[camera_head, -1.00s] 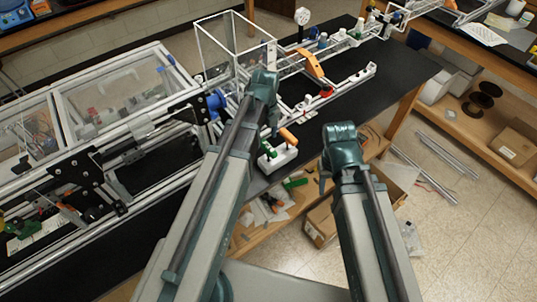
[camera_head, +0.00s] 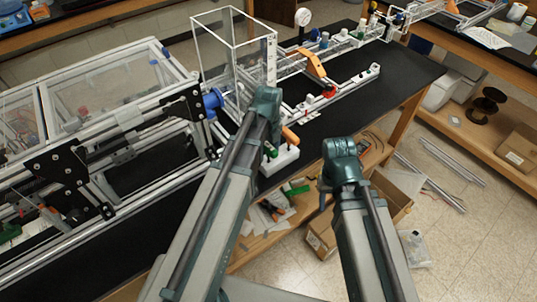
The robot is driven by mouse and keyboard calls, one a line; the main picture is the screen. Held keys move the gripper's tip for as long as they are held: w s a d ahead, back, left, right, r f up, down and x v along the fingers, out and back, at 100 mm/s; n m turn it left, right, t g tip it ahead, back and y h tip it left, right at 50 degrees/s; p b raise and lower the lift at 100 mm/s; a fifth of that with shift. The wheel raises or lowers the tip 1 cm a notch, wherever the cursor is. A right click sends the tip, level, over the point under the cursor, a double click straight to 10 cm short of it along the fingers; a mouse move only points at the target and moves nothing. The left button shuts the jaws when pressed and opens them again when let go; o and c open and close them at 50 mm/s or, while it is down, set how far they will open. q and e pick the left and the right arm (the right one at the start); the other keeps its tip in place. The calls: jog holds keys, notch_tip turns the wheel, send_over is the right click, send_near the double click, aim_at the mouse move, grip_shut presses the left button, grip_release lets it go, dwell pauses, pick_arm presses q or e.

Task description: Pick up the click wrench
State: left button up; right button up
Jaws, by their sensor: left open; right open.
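I cannot pick out the click wrench for certain. A white holder block (camera_head: 281,160) stands near the front edge of the black bench, with an orange-handled tool (camera_head: 290,136) and a green-topped item (camera_head: 269,150) in it. I cannot tell if either is the wrench. My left gripper (camera_head: 272,122) is open and hangs in front of the block in the picture, covering part of it. Its fingers are mostly hidden behind its wrist. My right gripper (camera_head: 325,188) is open and empty, right of the block and past the bench edge in the picture.
A large aluminium extrusion frame (camera_head: 100,150) fills the left. A clear box (camera_head: 232,60) stands behind my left gripper. A rail with an orange arch (camera_head: 313,66) runs along the black bench (camera_head: 400,78). A lower shelf holds loose parts and a cardboard box (camera_head: 322,232).

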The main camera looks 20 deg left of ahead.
pick_arm(q)
jog(key=shift+f, duration=0.65)
pick_arm(e)
jog(key=shift+f, duration=0.55)
pick_arm(q)
jog(key=shift+r, duration=0.1)
grip_shut()
jog(key=shift+r, duration=0.1)
pick_arm(e)
jog(key=shift+r, duration=0.1)
pick_arm(q)
notch_tip(320, 180, up, 10)
jog(key=p, duration=0.9)
jog(key=shift+p, duration=0.4)
pick_arm(e)
notch_tip(320, 180, up, 10)
